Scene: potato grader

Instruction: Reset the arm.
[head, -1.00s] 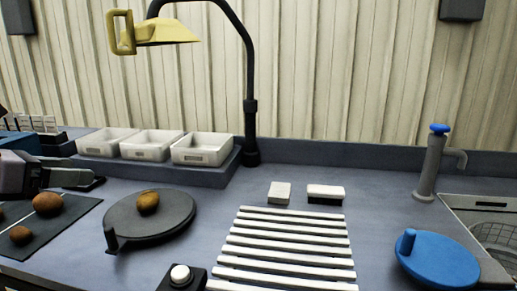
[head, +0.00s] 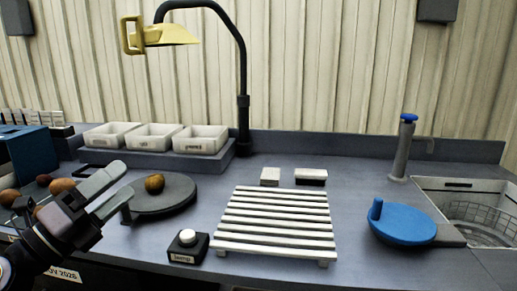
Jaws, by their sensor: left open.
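My left gripper (head: 108,196) comes in from the lower left, above the front left of the worktop. Its two fingers are apart and I see nothing between them. They point up and right, in front of the left edge of the dark round plate (head: 165,198). One brown potato (head: 154,183) lies on that plate, apart from the fingers. Several potatoes, one of them here (head: 62,186), lie at the left, partly hidden by my gripper. My right gripper is not in view.
White bins (head: 153,137) stand on a ledge behind. A yellow lamp (head: 165,33) hangs above. A black button box (head: 188,246), a white slatted rack (head: 275,226), a blue disc with a knob (head: 402,224), a tap (head: 403,150) and a sink (head: 480,215) lie to the right.

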